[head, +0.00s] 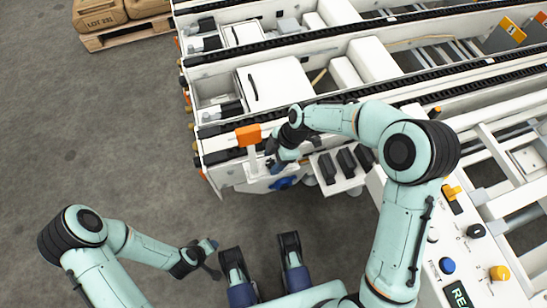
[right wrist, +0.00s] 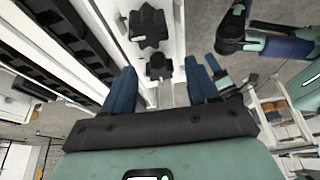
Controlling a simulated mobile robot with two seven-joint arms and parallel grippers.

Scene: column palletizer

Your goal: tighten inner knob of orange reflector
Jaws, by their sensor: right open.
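The orange reflector (head: 248,135) stands on a pale bracket at the near left end of the conveyor frame. My right gripper (head: 275,165) is just right of and below it in the head view, partly hidden by its own arm. In the right wrist view its two blue fingers (right wrist: 161,78) are spread. A small black knob (right wrist: 158,66) shows between the fingers, with no visible contact. A larger black star-shaped knob (right wrist: 148,25) is beyond it. I cannot tell which is the inner knob. My left gripper (head: 208,258) is open and empty above the floor.
Black blocks (head: 345,160) stand on a white shelf to the right. A control panel (head: 470,255) with buttons is at lower right. The floor at left is clear, with sacks (head: 98,14) on a pallet.

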